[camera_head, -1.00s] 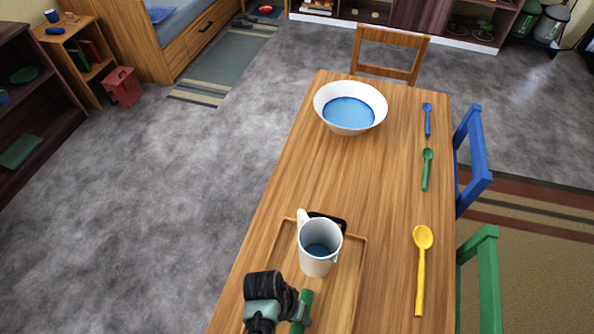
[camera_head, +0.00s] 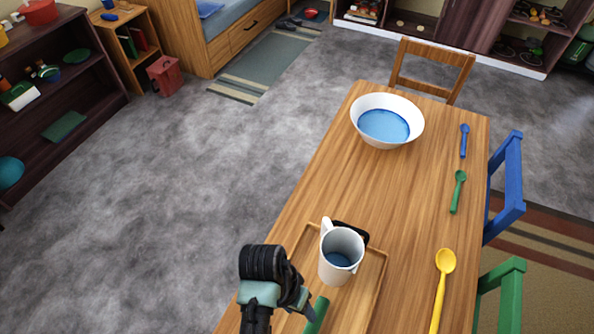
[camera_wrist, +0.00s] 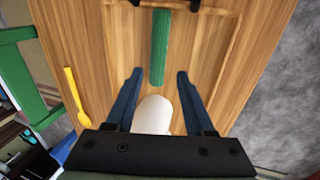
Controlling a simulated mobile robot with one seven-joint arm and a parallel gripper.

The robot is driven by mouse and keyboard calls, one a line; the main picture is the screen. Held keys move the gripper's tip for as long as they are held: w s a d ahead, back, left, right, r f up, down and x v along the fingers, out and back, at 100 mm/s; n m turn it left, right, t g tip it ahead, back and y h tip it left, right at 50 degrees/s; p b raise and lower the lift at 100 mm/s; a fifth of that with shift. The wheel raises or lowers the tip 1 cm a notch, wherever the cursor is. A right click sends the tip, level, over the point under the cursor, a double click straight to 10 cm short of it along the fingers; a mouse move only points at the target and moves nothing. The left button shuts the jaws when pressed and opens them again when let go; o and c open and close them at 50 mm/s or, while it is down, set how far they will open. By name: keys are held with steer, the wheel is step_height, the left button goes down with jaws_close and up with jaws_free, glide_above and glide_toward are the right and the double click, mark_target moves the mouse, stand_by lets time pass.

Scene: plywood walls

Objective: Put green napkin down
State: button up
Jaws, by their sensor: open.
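The green napkin (camera_head: 317,315), a rolled green cylinder, lies on the shallow wooden tray (camera_head: 377,284), partly cut off by the bottom edge of the head view. In the wrist view the whole roll (camera_wrist: 160,48) shows lengthwise on the wood, ahead of my fingertips. My gripper (camera_wrist: 159,75) is open, its two dark blue fingers spread with nothing held between them. In the head view my gripper (camera_head: 303,300) is just left of and above the napkin, seen side-on. A white mug (camera_head: 341,255) stands on the tray close by; its pale side (camera_wrist: 153,115) shows between my fingers.
A dark object (camera_head: 350,232) sits behind the mug. A white bowl with blue inside (camera_head: 386,122) stands at the far end. Yellow (camera_head: 444,262), green (camera_head: 458,190) and blue (camera_head: 464,140) spoons line the right side. Blue (camera_head: 508,185) and green (camera_head: 505,290) chairs flank the right edge.

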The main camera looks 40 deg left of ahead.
steer(key=shift+v, duration=0.9)
